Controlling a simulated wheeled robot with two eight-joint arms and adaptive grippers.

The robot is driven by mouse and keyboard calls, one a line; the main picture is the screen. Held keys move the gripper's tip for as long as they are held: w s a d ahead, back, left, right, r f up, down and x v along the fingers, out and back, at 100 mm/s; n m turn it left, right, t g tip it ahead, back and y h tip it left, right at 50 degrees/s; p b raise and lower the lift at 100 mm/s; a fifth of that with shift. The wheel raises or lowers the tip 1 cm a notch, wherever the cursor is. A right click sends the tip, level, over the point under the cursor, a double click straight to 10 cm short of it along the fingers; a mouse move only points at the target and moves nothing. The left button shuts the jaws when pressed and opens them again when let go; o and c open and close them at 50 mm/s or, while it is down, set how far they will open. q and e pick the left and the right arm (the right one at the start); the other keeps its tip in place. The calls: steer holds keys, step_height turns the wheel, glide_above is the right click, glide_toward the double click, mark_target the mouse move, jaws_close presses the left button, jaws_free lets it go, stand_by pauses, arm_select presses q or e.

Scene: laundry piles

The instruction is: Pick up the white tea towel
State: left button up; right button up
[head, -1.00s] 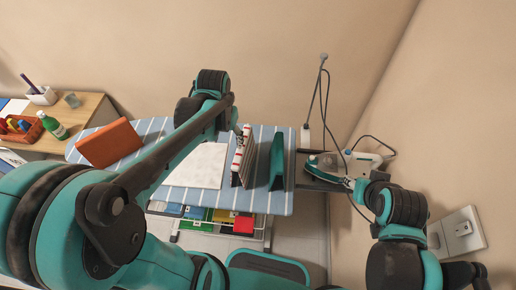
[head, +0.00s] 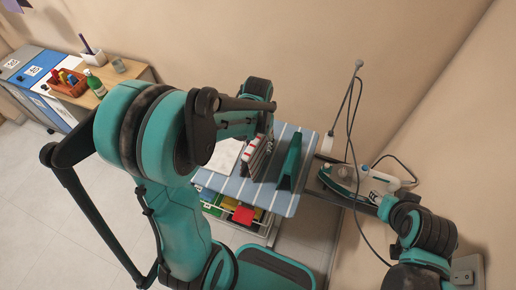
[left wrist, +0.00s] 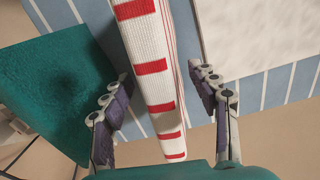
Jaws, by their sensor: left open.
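A folded white tea towel with red stripes (left wrist: 152,80) stands on edge on the blue striped ironing board; in the head view it shows (head: 252,153) partly behind my arm. My left gripper (left wrist: 160,95) is open, with one finger on each side of this towel. A gap shows between the towel and each finger. In the head view the left gripper (head: 266,122) is above the towel, its fingers mostly hidden. A plain whitish cloth (left wrist: 255,40) lies flat beside the towel; it also shows in the head view (head: 224,155).
A teal folded cloth (head: 289,160) stands close to the towel, right of it in the head view and near one finger in the wrist view (left wrist: 45,90).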

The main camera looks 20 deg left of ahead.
arm_select(q)
steer(key=shift+f, duration=0.55)
steer(key=shift+r, duration=0.1)
steer(key=shift+c, duration=0.4)
steer(key=c, duration=1.3)
steer(key=shift+o, duration=0.2)
